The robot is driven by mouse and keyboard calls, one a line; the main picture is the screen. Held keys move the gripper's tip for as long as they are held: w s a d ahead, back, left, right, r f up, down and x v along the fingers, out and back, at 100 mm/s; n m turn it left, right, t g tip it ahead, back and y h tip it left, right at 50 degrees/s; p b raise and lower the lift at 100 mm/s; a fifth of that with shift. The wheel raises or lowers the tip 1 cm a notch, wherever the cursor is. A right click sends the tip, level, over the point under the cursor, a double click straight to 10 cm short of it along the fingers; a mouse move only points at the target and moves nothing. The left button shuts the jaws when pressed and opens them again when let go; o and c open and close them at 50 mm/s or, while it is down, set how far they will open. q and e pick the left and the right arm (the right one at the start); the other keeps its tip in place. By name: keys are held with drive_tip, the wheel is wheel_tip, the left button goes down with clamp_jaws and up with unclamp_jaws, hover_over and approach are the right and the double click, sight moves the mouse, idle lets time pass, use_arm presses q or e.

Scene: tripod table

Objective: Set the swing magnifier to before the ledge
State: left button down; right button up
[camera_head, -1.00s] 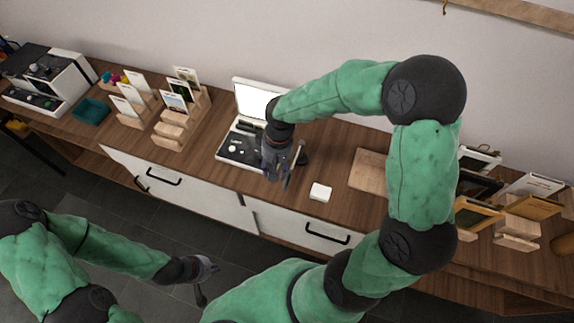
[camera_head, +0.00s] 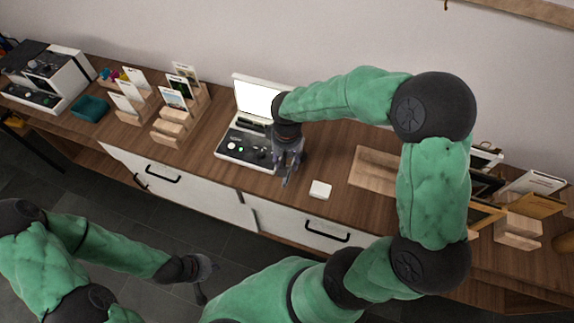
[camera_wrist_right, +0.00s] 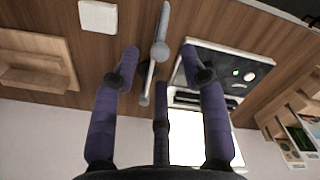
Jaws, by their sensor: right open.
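My right gripper (camera_head: 287,172) is over the table just right of the open white case. In the right wrist view its fingers (camera_wrist_right: 160,68) are spread. A grey rod-like piece with rounded ends (camera_wrist_right: 162,38), which looks like the swing magnifier, lies between and beyond the fingertips; I cannot tell whether they touch it. In the head view the gripper mostly hides it. A wooden board (camera_head: 370,172) lies to the right; in the wrist view a wooden piece with a raised step (camera_wrist_right: 35,62) may be the ledge. My left gripper (camera_head: 203,275) hangs empty before the drawers, fingers apart.
The white case (camera_head: 225,150) has a raised lid and small controls. A small white block (camera_head: 320,189) lies near the front edge. Card racks (camera_head: 170,128) and a teal tray (camera_head: 90,107) stand left; frames and wooden stands (camera_head: 520,228) stand right.

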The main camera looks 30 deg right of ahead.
drive_tip(key=shift+f, duration=1.25)
clamp_jaws()
drive_tip(key=shift+w+a, duration=0.1)
